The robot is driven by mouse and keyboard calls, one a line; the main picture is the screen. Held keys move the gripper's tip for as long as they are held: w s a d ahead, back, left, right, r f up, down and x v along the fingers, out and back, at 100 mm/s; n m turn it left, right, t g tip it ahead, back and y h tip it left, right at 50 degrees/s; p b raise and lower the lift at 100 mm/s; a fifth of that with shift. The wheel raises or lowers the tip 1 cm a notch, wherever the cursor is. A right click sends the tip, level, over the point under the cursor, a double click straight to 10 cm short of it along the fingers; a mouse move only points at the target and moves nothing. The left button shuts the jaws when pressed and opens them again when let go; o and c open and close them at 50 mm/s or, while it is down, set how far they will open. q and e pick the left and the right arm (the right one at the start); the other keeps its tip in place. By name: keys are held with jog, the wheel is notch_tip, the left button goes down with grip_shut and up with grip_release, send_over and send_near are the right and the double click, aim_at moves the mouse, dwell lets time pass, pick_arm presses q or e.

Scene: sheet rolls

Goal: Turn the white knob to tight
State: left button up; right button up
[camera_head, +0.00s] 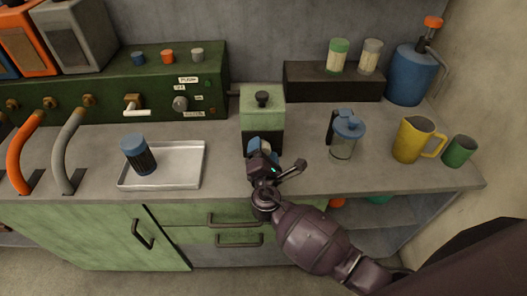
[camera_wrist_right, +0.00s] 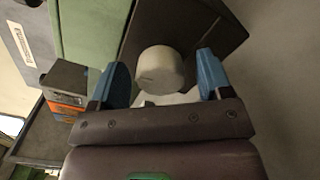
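In the right wrist view a white round knob (camera_wrist_right: 160,70) sticks out from a dark panel, beside a green surface. My right gripper (camera_wrist_right: 163,78) is open, with one blue finger on each side of the knob and a small gap visible at each side. In the head view my right gripper (camera_head: 264,150) is at the lower front of a green box (camera_head: 262,107) with a dark top knob. The gripper hides the white knob there. The knob's turned position cannot be told. My left gripper is not in view.
A white tray (camera_head: 190,178) holds a blue-lidded dark jar (camera_head: 138,154) to the left. A clear blue-lidded jug (camera_head: 346,137), a yellow pitcher (camera_head: 414,140) and a green cup (camera_head: 459,151) stand to the right. A green control panel (camera_head: 110,88) is behind left.

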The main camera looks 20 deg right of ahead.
jog(key=v, duration=1)
jog(key=shift+s, duration=0.4)
jog(key=s+d+f+m+g+h, duration=0.2)
jog(key=s+d+f+m+g, duration=0.1)
jog(key=s+d+m+g, duration=0.75)
jog(key=s+d+r+m+g+y, duration=0.1)
jog(key=s+d+m+g+y, duration=0.15)
jog(key=s+m, duration=0.35)
jog(key=s+d+r+m+g+y, duration=0.1)
jog(key=s+m+y, duration=0.2)
jog(key=s+m, duration=0.3)
jog(key=w+f+n+t+y, duration=0.1)
jog(key=w+f+t, duration=0.5)
jog(key=f, duration=0.4)
jog(key=shift+a+f+t, duration=0.2)
jog(key=shift+f+t, duration=0.05)
jog(key=shift+t, duration=0.65)
